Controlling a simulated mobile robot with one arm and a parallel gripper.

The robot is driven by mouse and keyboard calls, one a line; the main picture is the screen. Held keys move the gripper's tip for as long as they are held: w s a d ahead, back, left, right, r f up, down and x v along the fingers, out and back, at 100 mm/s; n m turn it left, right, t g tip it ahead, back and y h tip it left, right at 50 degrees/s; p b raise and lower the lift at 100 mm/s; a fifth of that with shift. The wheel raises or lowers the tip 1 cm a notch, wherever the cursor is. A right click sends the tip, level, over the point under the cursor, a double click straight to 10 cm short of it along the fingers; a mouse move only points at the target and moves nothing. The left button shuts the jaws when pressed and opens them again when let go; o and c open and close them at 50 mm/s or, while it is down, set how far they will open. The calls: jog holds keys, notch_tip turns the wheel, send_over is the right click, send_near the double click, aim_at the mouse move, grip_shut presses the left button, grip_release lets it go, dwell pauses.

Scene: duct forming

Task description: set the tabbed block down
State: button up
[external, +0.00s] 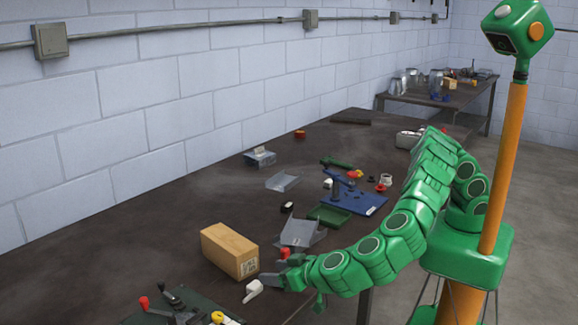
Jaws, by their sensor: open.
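My gripper (266,280) is low over the near part of the dark table, its grey jaws pointing left. It is open. A tan block (229,250) with a printed label on one end sits just beyond the jaws. A small white piece (253,290) is right by the jaws; I cannot tell if it touches them. A grey block with a raised piece on top (260,157) stands farther back on the table. I cannot tell for sure which of these is the tabbed block.
A bent grey sheet-metal piece (299,234) and a green tray (329,216) lie beyond my gripper. A blue tool base (354,203) is farther right. The table's left middle is bare.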

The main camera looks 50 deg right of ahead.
notch_tip(320, 180, up, 3)
jog(key=n+g+y, duration=0.5)
jog(key=n+g, duration=0.8)
jog(key=n, duration=0.5)
send_near(253, 285)
jog(key=shift+h, duration=0.3)
jog(key=shift+a+x, duration=0.15)
jog(key=shift+x, duration=2.1)
jog(key=shift+a+x, duration=0.15)
jog(key=shift+x, duration=2.05)
jog(key=shift+r, duration=0.15)
grip_shut()
